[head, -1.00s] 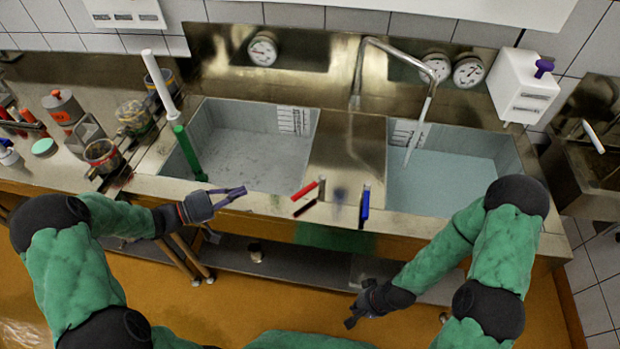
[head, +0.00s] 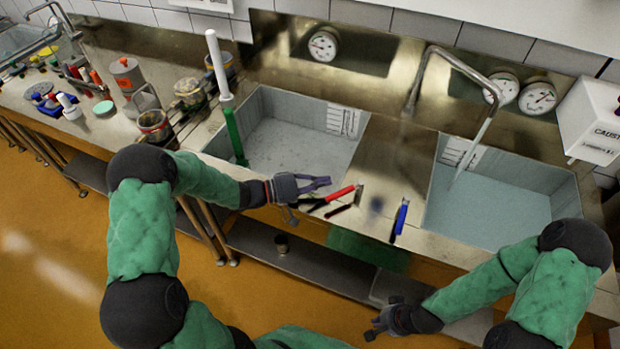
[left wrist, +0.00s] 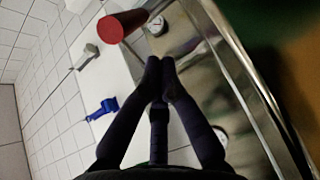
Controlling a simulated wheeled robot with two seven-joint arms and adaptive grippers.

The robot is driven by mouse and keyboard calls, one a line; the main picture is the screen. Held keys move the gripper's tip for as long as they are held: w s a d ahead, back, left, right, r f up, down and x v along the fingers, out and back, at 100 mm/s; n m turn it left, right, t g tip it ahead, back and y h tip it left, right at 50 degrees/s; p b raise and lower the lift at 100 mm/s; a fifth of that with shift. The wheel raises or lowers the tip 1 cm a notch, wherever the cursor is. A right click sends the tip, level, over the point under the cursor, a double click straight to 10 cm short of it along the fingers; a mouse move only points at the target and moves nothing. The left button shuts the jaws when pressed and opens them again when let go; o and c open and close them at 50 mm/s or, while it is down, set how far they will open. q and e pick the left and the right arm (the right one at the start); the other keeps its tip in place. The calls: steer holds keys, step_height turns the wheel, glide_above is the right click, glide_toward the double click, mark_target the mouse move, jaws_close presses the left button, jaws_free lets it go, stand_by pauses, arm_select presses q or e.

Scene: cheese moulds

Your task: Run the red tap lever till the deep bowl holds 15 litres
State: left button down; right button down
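The red tap lever (head: 340,194) lies over the front ledge between two sunk basins. My left gripper (head: 329,183) is just behind and left of the lever, fingers pointing right, apparently not touching it. Its fingertips (left wrist: 160,62) come together with nothing between them in the left wrist view; a red rounded end (left wrist: 122,26), likely the lever, is close to them. The right basin (head: 565,192) holds pale blue water under the bent spout (head: 462,65), with a pale stream below it. The left basin (head: 268,106) looks empty. Which is the deep bowl is unclear. My right gripper (head: 372,333) is low in front, its opening unclear.
A blue lever (head: 401,217) stands right of the red one. A white-and-green upright rod (head: 222,85) stands at the left basin. Scale marks (head: 342,121) are on the basin walls. Gauges (head: 323,46) are on the back wall. Jars and tools crowd the left counter.

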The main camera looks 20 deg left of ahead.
mark_target(347, 188)
arm_select(q)
steer(key=shift+s+d+f, duration=0.15)
steer(key=shift+s+d, duration=0.4)
steer(key=shift+d, duration=0.1)
steer(key=shift+s+d, duration=0.1)
steer(key=shift+s+d+f+b, duration=0.1)
steer(key=shift+s+d+b, duration=0.25)
steer(key=shift+s+b, duration=0.15)
steer(key=shift+w, duration=0.1)
